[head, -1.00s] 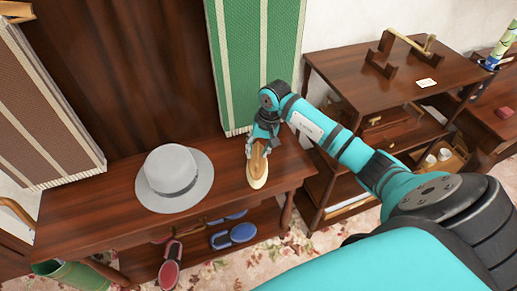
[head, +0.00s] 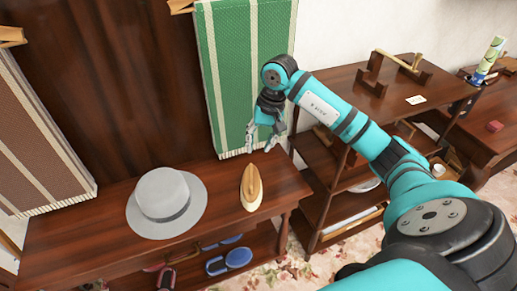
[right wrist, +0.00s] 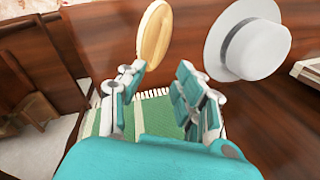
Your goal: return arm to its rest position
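My right gripper (head: 262,142) is raised in front of the green striped cloth, above and behind the wooden brush (head: 251,187). Its fingers are spread and empty, which also shows in the right wrist view (right wrist: 160,82). The brush, with a light wooden back and handle, lies on the dark wooden bench top (head: 85,220), apart from the fingers; it also shows in the right wrist view (right wrist: 154,36). My right arm reaches in from the lower right of the head view. My left gripper is in neither current view.
A grey hat (head: 166,200) sits on the bench left of the brush. A green striped cloth (head: 240,70) hangs behind my right gripper. A wooden shelf unit (head: 340,92) with a wooden stand (head: 375,72) is close on the right. Blue and red items lie below the bench top.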

